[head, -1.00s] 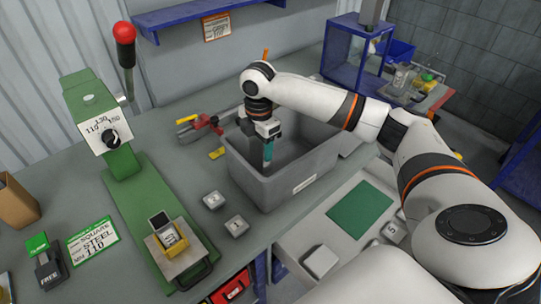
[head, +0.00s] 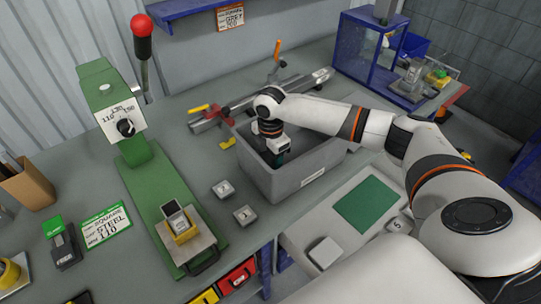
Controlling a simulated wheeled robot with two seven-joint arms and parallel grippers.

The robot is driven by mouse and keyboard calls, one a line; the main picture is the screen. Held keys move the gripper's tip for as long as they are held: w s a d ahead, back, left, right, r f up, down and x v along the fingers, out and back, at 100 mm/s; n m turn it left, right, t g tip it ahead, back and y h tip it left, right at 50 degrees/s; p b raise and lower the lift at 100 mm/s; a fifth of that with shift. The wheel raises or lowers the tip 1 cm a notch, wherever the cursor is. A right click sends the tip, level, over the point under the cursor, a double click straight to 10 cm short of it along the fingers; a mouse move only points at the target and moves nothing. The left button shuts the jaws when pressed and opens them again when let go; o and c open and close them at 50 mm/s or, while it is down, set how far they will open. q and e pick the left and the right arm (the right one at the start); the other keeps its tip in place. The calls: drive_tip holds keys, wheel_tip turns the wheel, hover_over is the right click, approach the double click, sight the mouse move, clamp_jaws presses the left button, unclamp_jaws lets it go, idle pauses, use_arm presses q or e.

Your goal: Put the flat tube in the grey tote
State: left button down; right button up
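The grey tote (head: 312,180) stands on the table near its front edge, right of the green press. My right gripper (head: 279,160) reaches down into the tote at its left part. Its fingertips are partly hidden by the tote's front wall, with something dark teal showing at the tip. I cannot tell whether this is the fingers or a held piece, nor whether the gripper is open or shut. I cannot make out the flat tube for certain; much of the tote's inside is hidden. My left gripper is not in view.
The green press (head: 150,190) with a red-knobbed lever stands at left, a small piece in its yellow holder (head: 183,232). Two small grey blocks (head: 224,189) lie between press and tote. A metal rail (head: 305,83) lies behind the tote. A blue frame stands back right.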

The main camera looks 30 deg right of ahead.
drive_tip(key=o, duration=0.3)
drive_tip(key=shift+r, duration=0.15)
wheel_tip(320, 180, up, 12)
drive_tip(key=b, duration=0.2)
idle(0.4)
